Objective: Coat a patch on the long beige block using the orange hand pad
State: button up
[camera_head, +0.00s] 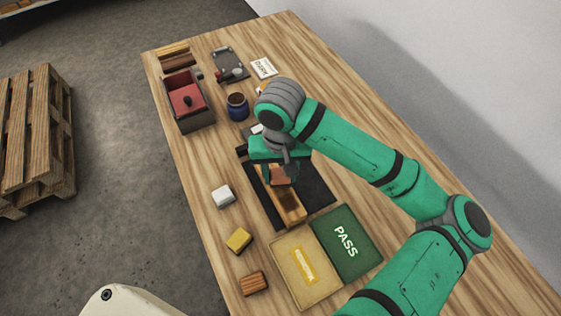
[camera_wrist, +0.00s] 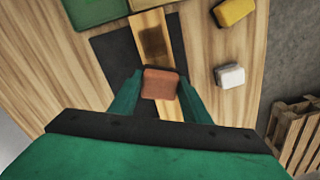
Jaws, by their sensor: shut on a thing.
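The long beige block (camera_head: 297,214) lies on a dark mat on the table. It also shows in the wrist view (camera_wrist: 147,20). A dark brown patch (camera_wrist: 154,42) marks its top, clear of the pad; the patch also shows in the head view (camera_head: 288,199). My gripper (camera_wrist: 158,88) is shut on the orange hand pad (camera_wrist: 159,82), with a finger on each side. In the head view my gripper (camera_head: 281,172) is over the far part of the block, partly hiding it. I cannot tell whether the pad touches the block.
The dark mat (camera_head: 317,187) surrounds the block. Nearer are a tan panel (camera_head: 290,256) and a green PASS panel (camera_head: 346,241). White (camera_head: 222,196), yellow (camera_head: 239,240) and brown (camera_head: 254,283) small blocks lie left. A blue cup (camera_head: 237,111) and red-lined box (camera_head: 195,118) stand farther back.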

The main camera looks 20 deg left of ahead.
aim_at(280, 174)
jog(key=shift+r, duration=2.4)
